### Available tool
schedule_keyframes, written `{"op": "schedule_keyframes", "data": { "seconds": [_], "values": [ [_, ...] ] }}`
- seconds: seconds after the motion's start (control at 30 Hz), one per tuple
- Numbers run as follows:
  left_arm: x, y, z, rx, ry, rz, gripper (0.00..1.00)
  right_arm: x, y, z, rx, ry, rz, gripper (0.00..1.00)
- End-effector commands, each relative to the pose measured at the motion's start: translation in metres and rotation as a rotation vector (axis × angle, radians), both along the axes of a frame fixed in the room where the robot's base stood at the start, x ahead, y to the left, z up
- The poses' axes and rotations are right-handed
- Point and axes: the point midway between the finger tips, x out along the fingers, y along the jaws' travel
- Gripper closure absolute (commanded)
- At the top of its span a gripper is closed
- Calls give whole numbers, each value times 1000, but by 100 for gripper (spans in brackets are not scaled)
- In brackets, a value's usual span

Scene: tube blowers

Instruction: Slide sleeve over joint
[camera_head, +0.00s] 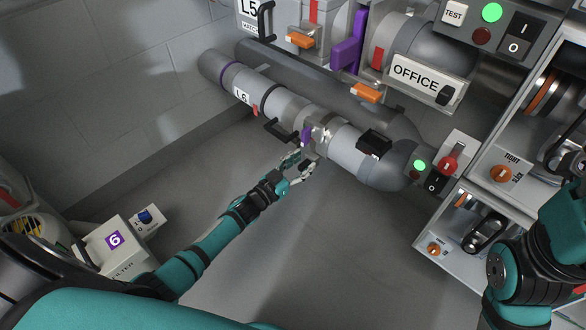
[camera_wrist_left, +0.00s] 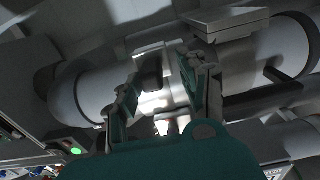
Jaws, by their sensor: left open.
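The L6 tube (camera_head: 285,105) runs diagonally from the wall to a dark elbow. Its joint (camera_head: 320,140) shows as a bright metallic band with a small purple tab (camera_head: 306,135). A light grey sleeve-like section (camera_head: 347,147) lies on its right; I cannot tell if this is the sleeve. A black handle (camera_head: 280,131) stands out on the left. My left gripper (camera_head: 297,168) is open just below the joint, with no object held. In the left wrist view, its fingers (camera_wrist_left: 160,92) spread before the bright joint area, partly hiding it; contact is unclear. My right gripper is outside the views.
A darker tube (camera_head: 320,82) runs behind L6. A black box (camera_head: 374,142) sits on the tube near the elbow. A switch panel with a green light (camera_head: 419,165) and cabinets (camera_head: 510,170) stand right. A filter unit (camera_head: 110,245) stands left. The floor below is clear.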

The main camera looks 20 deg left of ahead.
Motion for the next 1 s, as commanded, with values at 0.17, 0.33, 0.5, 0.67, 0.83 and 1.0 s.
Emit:
{"op": "schedule_keyframes", "data": {
  "seconds": [0.17, 0.33, 0.5, 0.67, 0.83, 1.0],
  "values": [
    [-26, 10, -2, 3, 3, 0, 58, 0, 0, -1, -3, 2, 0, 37],
    [-61, 23, -2, 2, 5, 1, 58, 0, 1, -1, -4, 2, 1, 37],
    [-90, 34, -1, 2, 3, 2, 58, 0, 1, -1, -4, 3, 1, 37],
    [-105, 40, 0, 1, 2, 3, 58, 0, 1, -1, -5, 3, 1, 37],
    [-110, 42, 0, 1, 1, 3, 58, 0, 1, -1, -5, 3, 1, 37],
    [-110, 42, 0, 1, 1, 3, 58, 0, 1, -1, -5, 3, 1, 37]
  ]
}}
